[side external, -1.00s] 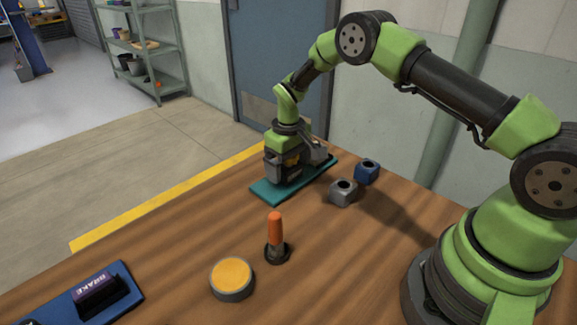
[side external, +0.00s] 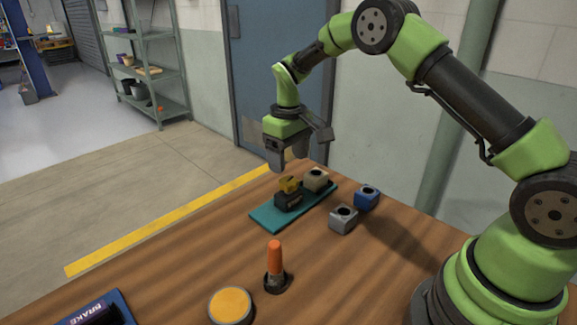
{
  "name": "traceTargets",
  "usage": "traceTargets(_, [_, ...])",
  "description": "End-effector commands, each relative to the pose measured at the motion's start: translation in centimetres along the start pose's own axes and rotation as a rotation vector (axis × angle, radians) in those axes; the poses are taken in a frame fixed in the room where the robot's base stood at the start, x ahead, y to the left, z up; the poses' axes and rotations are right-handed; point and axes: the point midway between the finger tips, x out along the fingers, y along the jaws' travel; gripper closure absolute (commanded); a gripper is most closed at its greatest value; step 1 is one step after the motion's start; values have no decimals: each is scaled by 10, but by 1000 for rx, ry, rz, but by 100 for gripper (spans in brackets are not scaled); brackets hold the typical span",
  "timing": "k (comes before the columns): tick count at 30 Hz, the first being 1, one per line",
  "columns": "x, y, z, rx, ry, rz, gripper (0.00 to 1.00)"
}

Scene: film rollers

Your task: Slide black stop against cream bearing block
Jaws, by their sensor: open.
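The black stop (side external: 288,200), with a yellow piece (side external: 289,184) on top, sits on the teal plate (side external: 268,219). The cream bearing block (side external: 317,181), with a dark hole in its top, sits on the same plate, just behind and right of the stop. The two look very close; I cannot tell whether they touch. My gripper (side external: 289,160) is open and empty, above the far side of the plate and clear of both parts.
A grey block (side external: 343,220) and a blue block (side external: 367,197) stand right of the plate. An orange-handled upright tool (side external: 275,262) and a round yellow-topped button (side external: 231,304) stand in front. A blue panel marked BRAKE (side external: 97,311) lies front left.

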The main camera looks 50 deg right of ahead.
Motion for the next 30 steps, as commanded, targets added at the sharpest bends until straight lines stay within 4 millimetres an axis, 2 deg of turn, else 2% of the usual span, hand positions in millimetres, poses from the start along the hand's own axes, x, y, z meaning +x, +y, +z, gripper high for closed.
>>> traceTargets(5, [0, 0, 0, -361, 0, 0, 32])
traceTargets(12, [0, 0, 0, -1070, 0, -1, 32])
traceTargets(16, [0, 0, 0, -1342, 0, -1, 32])
traceTargets(19, [0, 0, 0, -1463, 0, -1, 32])
traceTargets(23, [6, 0, 0, -1521, -2, -3, 32])
traceTargets(26, [18, 0, 1, -1522, -3, -5, 32])
traceTargets(30, [44, 0, 1, -1521, -4, -5, 32])
